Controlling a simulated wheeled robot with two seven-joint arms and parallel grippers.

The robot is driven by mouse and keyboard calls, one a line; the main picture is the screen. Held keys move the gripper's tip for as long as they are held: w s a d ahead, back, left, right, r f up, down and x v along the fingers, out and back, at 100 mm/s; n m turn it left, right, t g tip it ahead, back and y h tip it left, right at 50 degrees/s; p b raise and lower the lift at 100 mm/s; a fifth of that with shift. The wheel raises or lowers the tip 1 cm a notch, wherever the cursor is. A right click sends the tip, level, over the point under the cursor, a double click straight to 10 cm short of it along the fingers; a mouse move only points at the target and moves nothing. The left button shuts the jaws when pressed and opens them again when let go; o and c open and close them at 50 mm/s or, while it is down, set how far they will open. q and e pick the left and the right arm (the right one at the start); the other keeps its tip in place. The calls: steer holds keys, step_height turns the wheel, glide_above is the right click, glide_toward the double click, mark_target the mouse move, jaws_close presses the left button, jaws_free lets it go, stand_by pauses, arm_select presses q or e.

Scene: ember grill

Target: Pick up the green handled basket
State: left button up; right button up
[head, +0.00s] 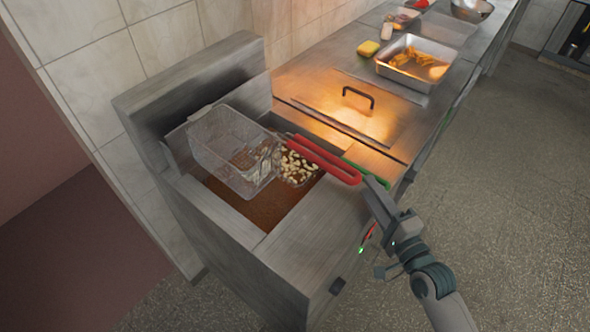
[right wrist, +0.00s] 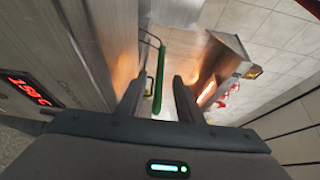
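The green handle (head: 361,170) of a basket shows only in part in the head view, behind the red handle (head: 325,161) and my right gripper. In the right wrist view the green handle (right wrist: 159,78) appears in the gap between the two fingers, apart from both. My right gripper (right wrist: 158,84) is open and empty; in the head view it (head: 374,187) is at the fryer's front edge, near the red handle's end. A wire basket (head: 222,140) is at the fryer's left side, and pale food pieces (head: 298,165) lie beside it. Which basket carries which handle is unclear. My left gripper is out of view.
The fryer (head: 300,255) holds brown oil (head: 235,204). A steel lid (head: 335,108) with a black handle lies beyond it. A metal tray (head: 405,80) of fries and a yellow sponge-like block (head: 368,48) sit farther along the counter. The floor at right is clear.

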steer(key=shift+w, duration=0.1)
steer(key=p+x, duration=0.1)
steer(key=x, duration=0.1)
steer(key=p+x, duration=0.1)
steer(key=x, duration=0.1)
steer(key=shift+w+d+r, duration=0.1)
steer(key=shift+w+d, duration=0.05)
steer(key=shift+d, duration=0.05)
steer(key=shift+w+a, duration=0.25)
steer(key=shift+w, duration=0.2)
jaws_close()
